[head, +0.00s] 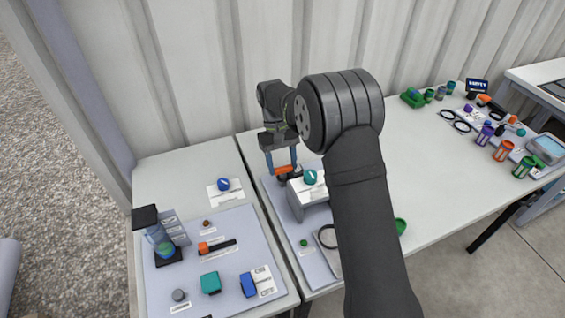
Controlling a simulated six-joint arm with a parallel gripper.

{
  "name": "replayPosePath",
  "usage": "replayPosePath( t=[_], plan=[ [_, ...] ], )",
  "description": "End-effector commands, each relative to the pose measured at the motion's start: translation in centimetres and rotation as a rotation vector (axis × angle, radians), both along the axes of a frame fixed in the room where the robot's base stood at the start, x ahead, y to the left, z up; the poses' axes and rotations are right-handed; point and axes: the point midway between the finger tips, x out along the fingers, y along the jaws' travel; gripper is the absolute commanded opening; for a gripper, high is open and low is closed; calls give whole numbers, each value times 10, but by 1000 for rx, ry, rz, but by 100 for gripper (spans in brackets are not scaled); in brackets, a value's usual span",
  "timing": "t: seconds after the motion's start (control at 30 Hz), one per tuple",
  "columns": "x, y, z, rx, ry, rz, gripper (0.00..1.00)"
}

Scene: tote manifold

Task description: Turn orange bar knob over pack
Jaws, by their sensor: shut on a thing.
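In the head view an orange bar knob (283,169) sits at the back of the grey panel, beside a grey-white block (312,188) with a teal round knob (310,177) on top. My gripper (281,163) points down from above. Its two blue fingers are on either side of the orange bar knob and shut on it. The fingers and the small scale hide part of the knob, and its exact turn angle is hard to read. My arm covers the area right of the block. I cannot tell which thing is the pack.
Rings and coloured cups (505,150) stand far right. Bare white table lies between.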

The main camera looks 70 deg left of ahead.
Motion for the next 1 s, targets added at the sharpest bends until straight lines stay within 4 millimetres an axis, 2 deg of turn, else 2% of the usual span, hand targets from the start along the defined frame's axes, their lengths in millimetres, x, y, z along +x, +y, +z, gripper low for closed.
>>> replayPosePath(
  t=[0.53,0.57,0.67,1.0],
  plan=[
    [0,0,0,2,-1,24,32],
    [0,0,1,2,-1,24,58],
    [0,0,0,2,0,24,76],
    [0,2,3,2,0,23,76]
  ],
)
